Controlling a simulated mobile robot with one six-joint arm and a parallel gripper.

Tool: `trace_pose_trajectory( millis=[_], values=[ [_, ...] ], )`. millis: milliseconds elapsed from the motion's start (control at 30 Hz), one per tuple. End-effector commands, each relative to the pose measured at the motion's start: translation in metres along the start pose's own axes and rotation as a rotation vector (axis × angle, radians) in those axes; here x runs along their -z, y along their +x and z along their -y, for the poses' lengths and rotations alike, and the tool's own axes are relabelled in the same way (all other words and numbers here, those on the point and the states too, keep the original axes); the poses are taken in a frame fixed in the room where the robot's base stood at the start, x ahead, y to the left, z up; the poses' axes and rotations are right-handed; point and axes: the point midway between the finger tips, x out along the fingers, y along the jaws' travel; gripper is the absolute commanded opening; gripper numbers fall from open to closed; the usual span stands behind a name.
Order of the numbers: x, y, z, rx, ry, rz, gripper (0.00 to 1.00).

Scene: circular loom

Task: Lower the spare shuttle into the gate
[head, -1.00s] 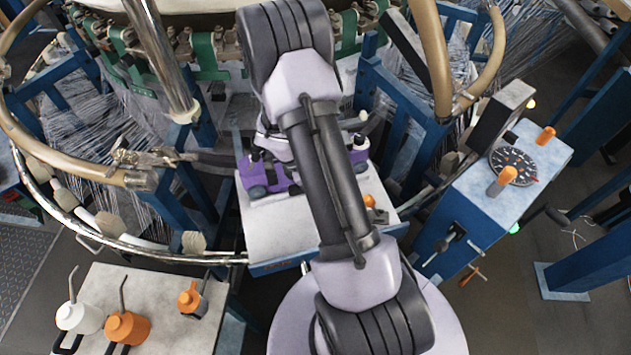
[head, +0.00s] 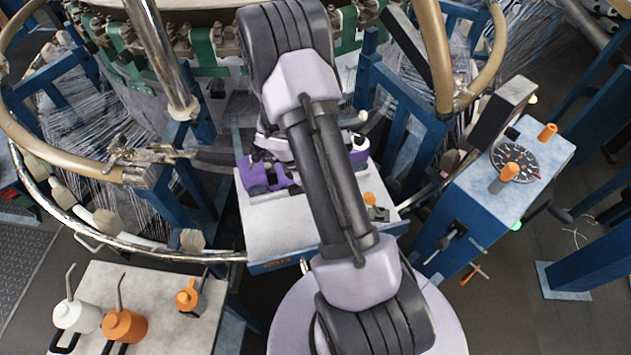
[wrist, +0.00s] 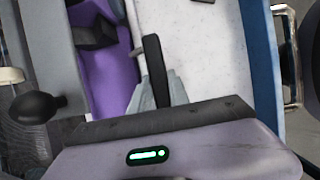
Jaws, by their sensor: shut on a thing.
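The purple shuttle (head: 268,178) is at the white-topped blue stand in front of the loom, partly hidden behind my arm. Its other purple end (head: 359,158) shows on the right of the arm. In the wrist view the purple body (wrist: 112,75) lies lengthwise beside the white top. My gripper (wrist: 158,92) is shut at the shuttle's edge, with a black upright piece between its grey fingers. I cannot tell whether the shuttle touches the surface below, and no gate can be clearly made out.
The white stand top (head: 290,240) carries a small orange knob (head: 369,199). A blue control box (head: 480,195) with a dial stands right. Oil cans (head: 124,326) stand on a table lower left. A tan ring rail (head: 60,160) and blue loom posts surround the stand.

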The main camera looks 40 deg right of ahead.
Motion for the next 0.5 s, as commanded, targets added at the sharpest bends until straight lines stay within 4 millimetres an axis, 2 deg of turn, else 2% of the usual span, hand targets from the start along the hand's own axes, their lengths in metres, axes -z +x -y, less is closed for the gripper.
trace_pose_trajectory(
  millis=[67, 100, 200, 500],
  values=[
    [0.0005, 0.0009, 0.0007, 0.002, 0.000, 0.000, 0.00],
    [0.0005, 0.0010, 0.0008, 0.002, -0.001, -0.001, 0.28],
    [0.0005, 0.0010, 0.0009, 0.002, -0.001, 0.000, 0.47],
    [0.0003, -0.0004, 0.0012, 0.003, -0.001, 0.000, 0.47]
  ],
)
